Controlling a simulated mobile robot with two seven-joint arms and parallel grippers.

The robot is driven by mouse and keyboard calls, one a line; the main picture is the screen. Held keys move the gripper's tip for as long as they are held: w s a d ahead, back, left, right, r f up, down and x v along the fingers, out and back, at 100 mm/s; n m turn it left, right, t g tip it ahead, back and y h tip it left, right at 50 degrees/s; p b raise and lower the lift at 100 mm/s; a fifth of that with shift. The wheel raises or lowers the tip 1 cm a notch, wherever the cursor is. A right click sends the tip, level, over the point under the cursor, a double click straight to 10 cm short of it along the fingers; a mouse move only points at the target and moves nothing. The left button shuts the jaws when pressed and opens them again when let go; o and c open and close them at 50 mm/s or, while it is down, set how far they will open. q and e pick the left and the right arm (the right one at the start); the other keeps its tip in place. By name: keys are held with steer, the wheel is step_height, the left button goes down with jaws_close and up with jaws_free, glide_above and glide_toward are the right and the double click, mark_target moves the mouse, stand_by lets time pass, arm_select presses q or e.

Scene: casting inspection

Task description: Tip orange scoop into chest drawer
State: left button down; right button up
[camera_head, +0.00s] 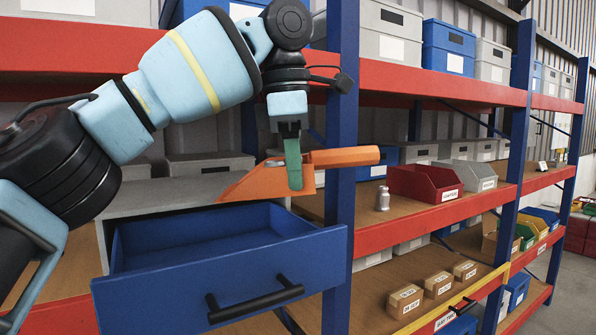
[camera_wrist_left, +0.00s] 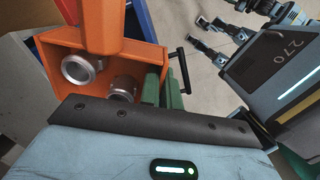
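The orange scoop (camera_head: 262,183) is held above the open blue drawer (camera_head: 220,275), its handle pointing right and its mouth left. My left gripper (camera_head: 293,168), with green fingers, is shut on the scoop. In the left wrist view the scoop (camera_wrist_left: 60,38) holds two round metal castings (camera_wrist_left: 82,68), and the green fingers (camera_wrist_left: 162,90) sit at its right edge. The drawer is pulled out of the grey chest (camera_head: 160,195); its visible inside looks empty. Dark gripper-like parts show top right in the wrist view; I cannot tell their opening.
A blue shelf post (camera_head: 341,230) stands right beside the drawer and behind the scoop handle. A red bin (camera_head: 425,184) and a small metal bottle (camera_head: 383,198) stand on the shelf to the right. Small cartons (camera_head: 404,301) sit on the lower shelf.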

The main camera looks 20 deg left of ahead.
arm_select(q)
steer(key=shift+s+a+r+t+h, duration=0.1)
steer(key=shift+a+r+t+h, duration=0.15)
steer(key=shift+h, duration=0.3)
steer(key=shift+s+a+r+t+h, duration=0.15)
steer(key=shift+a+h, duration=0.1)
steer(key=shift+h, duration=0.3)
steer(key=a+h, duration=0.1)
steer(key=a+r+t+h, duration=0.1)
steer(key=h, duration=0.1)
steer(key=s+a+h, duration=0.1)
steer(key=shift+s+a+r+t, duration=0.1)
steer(key=shift+a+r+t, duration=0.1)
steer(key=shift+a+t, duration=0.15)
steer(key=shift+s+a+r+t+h, duration=0.15)
steer(key=shift+s+a+t+h, duration=0.15)
steer(key=shift+a+h, duration=0.55)
steer(key=shift+s+a+r+t+h, duration=0.15)
steer(key=shift+s+a+t+h, duration=0.15)
steer(key=shift+a+h, duration=0.55)
steer(key=shift+s+a+r+t+h, duration=0.15)
steer(key=shift+s+a+t+h, duration=0.15)
steer(key=shift+a+h, duration=0.5)
steer(key=shift+d, duration=0.1)
